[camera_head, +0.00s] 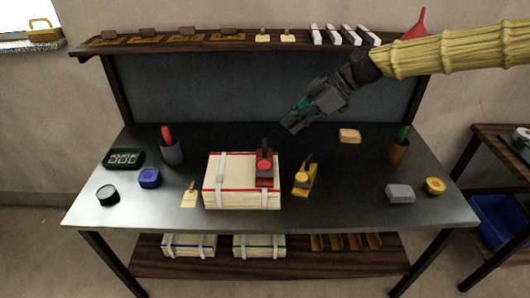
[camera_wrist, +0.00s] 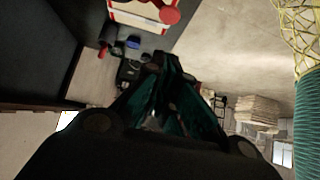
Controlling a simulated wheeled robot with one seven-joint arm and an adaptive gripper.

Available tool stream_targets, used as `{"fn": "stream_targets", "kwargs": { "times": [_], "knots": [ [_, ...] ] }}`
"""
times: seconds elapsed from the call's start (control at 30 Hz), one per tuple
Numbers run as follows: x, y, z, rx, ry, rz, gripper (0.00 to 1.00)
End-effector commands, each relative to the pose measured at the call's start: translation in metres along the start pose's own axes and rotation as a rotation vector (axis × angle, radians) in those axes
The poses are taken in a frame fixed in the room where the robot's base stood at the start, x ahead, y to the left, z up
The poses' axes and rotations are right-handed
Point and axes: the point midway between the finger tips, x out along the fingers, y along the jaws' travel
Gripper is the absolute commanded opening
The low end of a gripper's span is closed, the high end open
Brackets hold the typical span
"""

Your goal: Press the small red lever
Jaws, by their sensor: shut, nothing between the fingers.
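A small red lever device (camera_head: 264,168) with a dark handle stands on the right part of a cream, red-edged box (camera_head: 229,183) on the dark workbench. A yellow device (camera_head: 304,181) of similar shape stands on the bench just right of the box. My gripper (camera_head: 290,122) is shut and empty, in the air above the bench, up and to the right of the red lever and apart from it. In the wrist view the gripper's fingers (camera_wrist: 160,100) point up the picture. A red round part (camera_wrist: 169,15) shows at the top there, over the cream box (camera_wrist: 135,12).
The bench (camera_head: 330,212) also holds a grey cup (camera_head: 172,152), a brown cup (camera_head: 399,150), a blue item (camera_head: 149,178), a grey block (camera_head: 400,193) and a yellow roll (camera_head: 434,186). A wooden shelf (camera_head: 225,44) runs behind.

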Motion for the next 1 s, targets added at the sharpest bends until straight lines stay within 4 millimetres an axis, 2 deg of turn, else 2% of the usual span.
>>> {"fn": "stream_targets", "kwargs": {
  "times": [0.17, 0.33, 0.93, 1.0],
  "knots": [
    [0.001, 0.0, -0.001, 0.001, 0.0, 0.0, 0.0],
    [0.014, 0.0, -0.002, 0.002, 0.0, -0.003, 0.0],
    [0.101, -0.001, -0.004, -0.001, -0.001, -0.005, 0.0],
    [0.107, 0.0, 0.002, 0.002, 0.0, -0.004, 0.0]
  ]
}}
